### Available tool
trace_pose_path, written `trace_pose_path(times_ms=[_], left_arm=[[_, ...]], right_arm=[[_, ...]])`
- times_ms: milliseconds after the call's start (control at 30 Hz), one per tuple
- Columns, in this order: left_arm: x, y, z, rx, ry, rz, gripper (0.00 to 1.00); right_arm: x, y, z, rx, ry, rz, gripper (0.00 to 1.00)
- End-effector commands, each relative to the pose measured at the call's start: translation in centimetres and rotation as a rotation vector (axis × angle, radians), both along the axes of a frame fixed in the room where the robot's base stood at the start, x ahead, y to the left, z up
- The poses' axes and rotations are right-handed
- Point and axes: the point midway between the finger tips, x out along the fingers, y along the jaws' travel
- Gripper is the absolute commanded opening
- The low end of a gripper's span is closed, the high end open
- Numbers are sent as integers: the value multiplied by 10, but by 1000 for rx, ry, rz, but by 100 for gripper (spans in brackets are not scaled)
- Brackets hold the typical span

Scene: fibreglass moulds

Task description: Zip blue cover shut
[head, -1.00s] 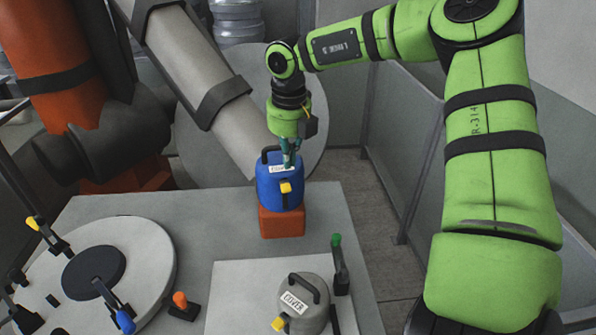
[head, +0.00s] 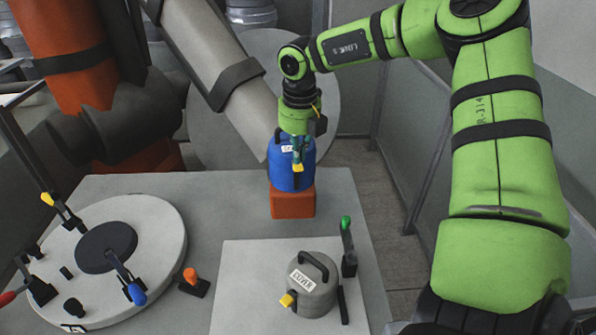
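The blue cover (head: 281,181) is a rounded, can-shaped piece with a dark handle at its top and a small white label. It stands upright on an orange block (head: 293,203) at the table's back edge. A yellow tab (head: 298,168) sits on its front. My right gripper (head: 297,161) points down in front of the cover, its fingertips at the top of the yellow tab. The fingers look close together, but I cannot tell whether they grip the tab. They hide part of the cover's front and label. My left gripper is not in view.
A grey cover (head: 316,294) with a label, handle and yellow tab stands on a pale plate (head: 240,262). A green-knobbed lever (head: 346,223) is beside it. A round disc (head: 165,225) with clamps lies left. An orange-knobbed clamp (head: 191,275) stands between.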

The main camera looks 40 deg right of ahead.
Motion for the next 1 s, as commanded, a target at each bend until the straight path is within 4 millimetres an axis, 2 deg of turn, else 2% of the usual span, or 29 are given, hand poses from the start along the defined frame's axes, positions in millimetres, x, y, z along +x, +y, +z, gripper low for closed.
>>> trace_pose_path(times_ms=[200,667,1000], left_arm=[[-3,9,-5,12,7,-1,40],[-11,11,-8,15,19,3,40],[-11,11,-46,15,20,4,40]], right_arm=[[1,-1,-16,1,-1,0,0],[2,-1,-19,1,-1,0,0],[1,-1,-54,-1,1,0,0]])
